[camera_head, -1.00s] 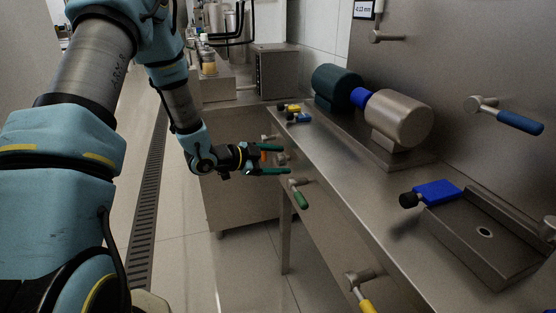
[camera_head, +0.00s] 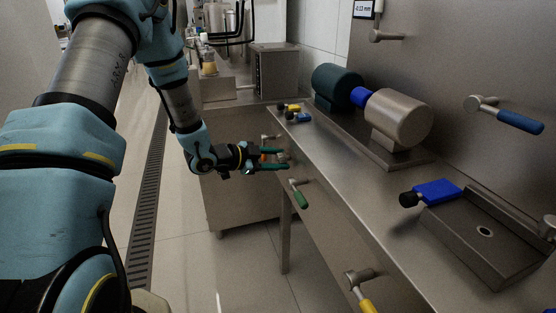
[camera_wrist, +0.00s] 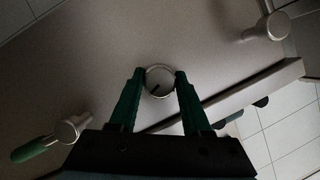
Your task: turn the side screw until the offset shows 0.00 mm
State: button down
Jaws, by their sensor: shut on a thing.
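The side screw (camera_wrist: 160,82) is a round metal knob with a dark mark on its face, on the front panel of the steel bench. In the wrist view my gripper (camera_wrist: 160,74) has one green finger at each side of it, shut on it. In the head view my gripper (camera_head: 287,158) reaches the bench front from the left, and the fingers partly hide the screw. The small offset display (camera_head: 364,9) hangs on the wall at the top, cut by the picture edge. Its digits are tiny; it seems to read about -0.03 mm.
A lever with a green handle (camera_head: 299,195) sticks out close to my gripper, right of it and lower. A yellow-handled lever (camera_head: 362,290) is further along. A motor (camera_head: 399,120) and a steel tray (camera_head: 485,232) stand on the bench. The floor at left is free.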

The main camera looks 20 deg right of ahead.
jog(key=shift+f+b, duration=0.15)
jog(key=shift+b, duration=0.35)
